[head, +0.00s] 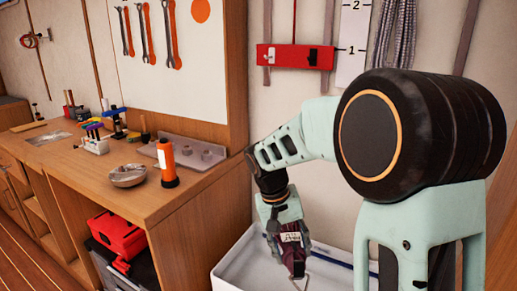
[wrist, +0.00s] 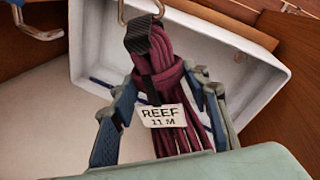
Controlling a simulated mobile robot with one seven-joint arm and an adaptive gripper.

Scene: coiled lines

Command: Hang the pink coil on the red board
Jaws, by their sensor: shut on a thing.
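A dark pink coil (wrist: 180,60) with a white tag reading "REEF 11 M" sits between the fingers of my gripper (wrist: 163,92) in the wrist view. A black strap binds its top, with a metal ring (wrist: 145,10) above. In the head view my gripper (head: 284,222) points down, shut on the coil (head: 293,258), over the white bin. The red board (head: 290,57) is on the wall above and apart from the coil. It carries a white fitting and a black fitting. Its hooks are too small to make out clearly.
The white bin (head: 229,272) stands below, with a blue line (head: 331,260) inside. The wooden workbench (head: 120,190) is at left, with an orange bottle (head: 166,163) near its edge. A grey coil (head: 402,35) hangs right of a numbered white strip (head: 353,40).

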